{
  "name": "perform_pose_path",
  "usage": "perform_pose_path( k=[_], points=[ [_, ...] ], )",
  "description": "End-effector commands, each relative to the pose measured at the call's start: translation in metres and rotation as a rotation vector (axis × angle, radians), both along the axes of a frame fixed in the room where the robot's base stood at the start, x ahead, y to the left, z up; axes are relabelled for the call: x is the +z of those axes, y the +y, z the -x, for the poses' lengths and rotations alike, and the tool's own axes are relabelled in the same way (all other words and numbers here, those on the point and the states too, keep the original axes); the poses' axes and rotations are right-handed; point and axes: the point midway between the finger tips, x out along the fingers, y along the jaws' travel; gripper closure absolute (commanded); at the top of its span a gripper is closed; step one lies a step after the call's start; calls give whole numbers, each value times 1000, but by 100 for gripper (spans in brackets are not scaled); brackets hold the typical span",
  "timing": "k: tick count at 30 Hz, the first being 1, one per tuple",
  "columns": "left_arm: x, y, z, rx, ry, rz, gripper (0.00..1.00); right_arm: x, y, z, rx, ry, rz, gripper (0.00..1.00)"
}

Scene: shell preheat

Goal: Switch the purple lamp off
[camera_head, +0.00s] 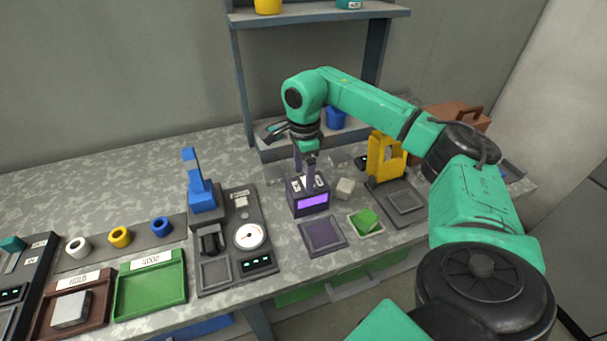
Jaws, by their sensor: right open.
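The purple lamp (313,203) is a small dark box on the bench with a bright purple lit panel on its front. Its top carries small pale marked parts, partly covered by my gripper. My right gripper (304,184) points down at the top of this box, its fingers apart on the near and upper side. I cannot tell whether the fingers touch the box. My left gripper is not in view.
A dark purple square pad (323,235) lies in front of the box. A yellow stand (386,157) is farther right. A blue-armed station (202,195) stands left.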

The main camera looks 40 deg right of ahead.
Motion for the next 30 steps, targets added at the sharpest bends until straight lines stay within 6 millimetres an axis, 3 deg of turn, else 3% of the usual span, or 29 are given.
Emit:
perform_pose_path(
  k=[8,9,15,16,25,30],
  points=[
    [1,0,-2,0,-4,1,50,-6,0,0,0,0,0,15],
    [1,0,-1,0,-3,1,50,-6,0,0,0,0,0,19],
    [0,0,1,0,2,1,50,-6,0,0,0,0,0,95],
    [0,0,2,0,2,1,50,-6,0,0,0,0,0,100],
    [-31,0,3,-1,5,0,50,-12,-8,3,-5,-69,-204,100],
    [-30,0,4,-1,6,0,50,-4,-8,2,1,-88,-248,100]
  ],
)
